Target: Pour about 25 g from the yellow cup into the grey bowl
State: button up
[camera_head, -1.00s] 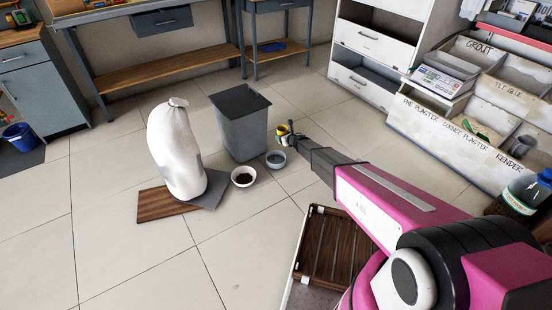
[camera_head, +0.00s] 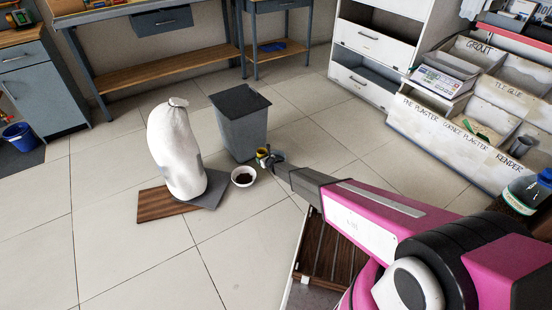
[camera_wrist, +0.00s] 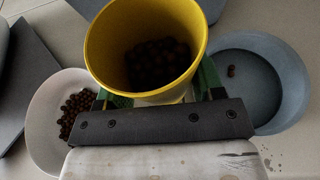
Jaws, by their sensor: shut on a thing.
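My gripper (camera_head: 268,162) is shut on the yellow cup (camera_head: 262,152) and holds it just left of the grey bowl in the head view. In the wrist view the cup (camera_wrist: 101,42) shows dark brown pellets in its bottom, and green finger parts flank it. The grey bowl (camera_head: 279,155) is partly hidden by the cup and gripper in the head view. In the wrist view the grey bowl (camera_wrist: 292,80) is at the right, with a pellet or two on its floor. I cannot tell the cup's exact height.
A white bowl (camera_head: 235,183) with brown pellets is left of the cup. A grey bin (camera_head: 240,135) stands behind the bowls. A white sack (camera_head: 177,150) stands on brown and grey boards (camera_head: 160,205) at the left. Floor tiles (camera_head: 250,250) in front are bare.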

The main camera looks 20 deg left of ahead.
jog(key=shift+w, duration=0.1)
jog(key=shift+w+d+r+m+g+y, duration=0.2)
jog(key=shift+w+d+m+g+y, duration=0.1)
jog(key=shift+m, duration=0.4)
jog(key=shift+w+d+r+m+g+y, duration=0.2)
jog(key=shift+r+m, duration=0.1)
jog(key=shift+r, duration=0.1)
jog(key=shift+w+d+r+m+g+y, duration=0.1)
jog(key=shift+r+m+y, duration=0.1)
jog(key=shift+r+m, duration=0.15)
jog(key=shift+w+d+f+m+g+y, duration=0.3)
jog(key=shift+w+d+m+g+y, duration=0.15)
jog(key=shift+m, duration=0.5)
jog(key=shift+w+d+f+m+g+y, duration=0.3)
jog(key=shift+w+m+y, duration=0.2)
jog(key=shift+m, duration=0.4)
jog(key=shift+s+r+m+y, duration=0.15)
jog(key=shift+r+m+y, duration=0.2)
jog(key=shift+r+m, duration=0.3)
jog(key=shift+f+m+g+y, duration=0.35)
jog(key=shift+f+m+y, duration=0.05)
jog(key=shift+m, duration=0.15)
jog(key=shift+r+m+y, duration=0.3)
jog(key=shift+r+m, duration=0.2)
jog(key=shift+m, duration=0.3)
